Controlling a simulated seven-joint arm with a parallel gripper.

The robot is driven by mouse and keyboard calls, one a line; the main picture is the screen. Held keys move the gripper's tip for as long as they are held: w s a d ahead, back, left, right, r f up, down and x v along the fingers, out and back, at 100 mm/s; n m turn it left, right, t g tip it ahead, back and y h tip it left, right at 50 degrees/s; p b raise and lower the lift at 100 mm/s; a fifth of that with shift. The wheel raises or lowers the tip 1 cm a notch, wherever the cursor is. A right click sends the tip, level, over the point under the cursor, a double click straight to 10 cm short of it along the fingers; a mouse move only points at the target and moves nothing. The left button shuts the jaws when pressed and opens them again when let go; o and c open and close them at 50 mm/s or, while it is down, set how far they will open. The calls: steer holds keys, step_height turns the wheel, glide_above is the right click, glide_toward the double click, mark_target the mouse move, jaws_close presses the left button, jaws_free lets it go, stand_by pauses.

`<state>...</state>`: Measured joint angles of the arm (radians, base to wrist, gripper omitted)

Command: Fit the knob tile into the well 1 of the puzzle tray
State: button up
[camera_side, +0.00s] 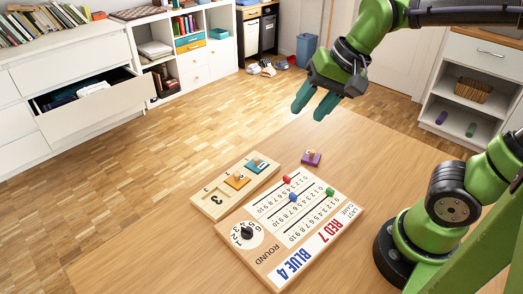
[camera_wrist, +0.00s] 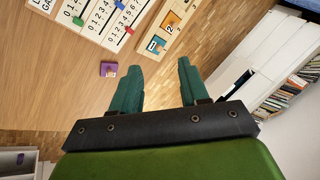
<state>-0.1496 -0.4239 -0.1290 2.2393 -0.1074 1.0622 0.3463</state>
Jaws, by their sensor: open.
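The purple knob tile (camera_side: 311,158) lies on the table with its small wooden knob up, right of the puzzle tray (camera_side: 220,211). It also shows in the wrist view (camera_wrist: 108,70). The wooden tray holds a teal tile (camera_side: 262,163) at its far end and an orange tile (camera_side: 237,181) in the middle. The near well (camera_side: 216,199) looks empty, with a dark 3 showing. In the wrist view the teal tile (camera_wrist: 156,44) seems to bear a 1. My gripper (camera_side: 314,107) is open and empty, in the air above and beyond the purple tile.
A score board (camera_side: 262,262) with a dial and red, blue and green sliders lies in front of the tray. The table right of the purple tile is clear. A white dresser (camera_side: 75,70) with an open drawer stands at the far left, off the table.

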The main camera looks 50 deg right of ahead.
steer(key=s+n, duration=0.1)
steer(key=s+n+t, duration=0.1)
steer(key=s, duration=0.1)
steer(key=s+n+t, duration=0.1)
steer(key=s+n, duration=0.1)
steer(key=shift+f, duration=0.4)
